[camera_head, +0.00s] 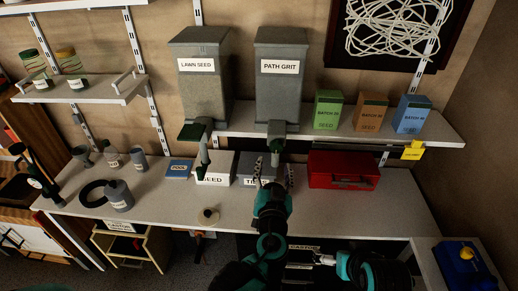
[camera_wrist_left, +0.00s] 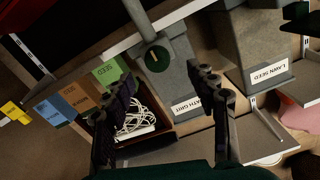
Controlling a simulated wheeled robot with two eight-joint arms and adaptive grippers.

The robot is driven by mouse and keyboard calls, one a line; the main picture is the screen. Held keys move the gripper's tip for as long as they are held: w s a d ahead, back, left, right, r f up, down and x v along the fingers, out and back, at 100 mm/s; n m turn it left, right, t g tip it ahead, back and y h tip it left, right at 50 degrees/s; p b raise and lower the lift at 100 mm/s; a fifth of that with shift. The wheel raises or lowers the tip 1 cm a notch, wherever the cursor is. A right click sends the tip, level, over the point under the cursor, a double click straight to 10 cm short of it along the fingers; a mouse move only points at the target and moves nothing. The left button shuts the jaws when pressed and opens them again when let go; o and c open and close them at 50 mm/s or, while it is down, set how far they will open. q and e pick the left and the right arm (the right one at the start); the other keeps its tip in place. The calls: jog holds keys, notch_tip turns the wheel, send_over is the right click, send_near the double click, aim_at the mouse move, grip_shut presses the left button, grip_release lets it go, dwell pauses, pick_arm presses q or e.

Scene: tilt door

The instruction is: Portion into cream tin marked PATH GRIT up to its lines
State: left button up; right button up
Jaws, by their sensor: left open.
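The grey PATH GRIT hopper (camera_head: 281,95) stands at the back shelf, its spout (camera_head: 276,130) hanging below the shelf edge. It also shows in the left wrist view (camera_wrist_left: 180,82), with a round green part (camera_wrist_left: 158,56) on it. My left gripper (camera_head: 276,166) is open and empty, just below that spout; its two fingers spread wide in the left wrist view (camera_wrist_left: 166,78). My right gripper (camera_head: 324,260) is low at the front, and its fingers are too small to read.
The LAWN SEED hopper (camera_head: 206,90) stands left of PATH GRIT. White-fronted box (camera_head: 214,172), blue booklet (camera_head: 179,169) and red toolbox (camera_head: 343,170) line the bench back. Several grey tins, one at the front (camera_head: 118,197), stand left. The bench's right front (camera_head: 380,215) is clear.

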aim_at(276, 149)
pick_arm(q)
jog(key=w, duration=0.2)
jog(key=w+b, duration=0.1)
jog(key=w, duration=0.3)
jog(key=shift+w+d+b, duration=0.15)
jog(key=shift+d+b, duration=0.1)
jog(key=shift+b, duration=0.15)
jog(key=shift+w+r, duration=0.1)
jog(key=shift+w, duration=0.6)
jog(key=c, duration=1.2)
